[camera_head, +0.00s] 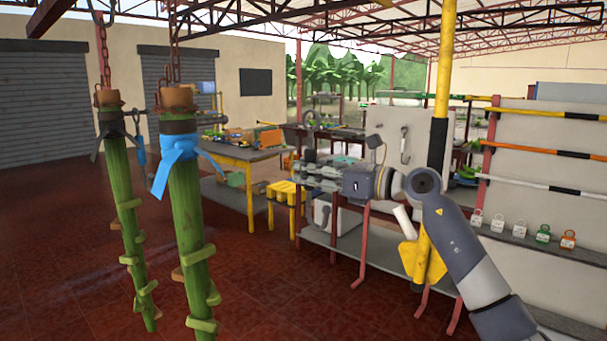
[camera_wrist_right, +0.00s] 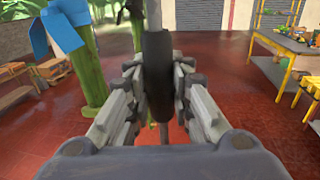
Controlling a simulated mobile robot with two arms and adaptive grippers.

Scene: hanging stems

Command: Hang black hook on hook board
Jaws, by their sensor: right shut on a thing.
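My right gripper (camera_head: 312,176) reaches in from the right in the head view, its fingers pointing left. In the right wrist view, my right gripper (camera_wrist_right: 157,100) is shut on a dark, rounded piece that looks like the black hook (camera_wrist_right: 157,70), upright between the fingers. A grey shank rises above it. In the head view a curved dark grey part of the hook (camera_head: 310,122) shows above the fingers. The pale hook board (camera_head: 425,130) stands behind my right arm, with a grey hook-shaped piece on its face. My left gripper is not in view.
Two green stems (camera_head: 187,225) hang on chains at the left, one with a blue tie (camera_head: 172,165). A shelf rack (camera_head: 545,215) holds several padlocks. A cluttered table (camera_head: 240,153) stands behind. The red floor at centre left is clear.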

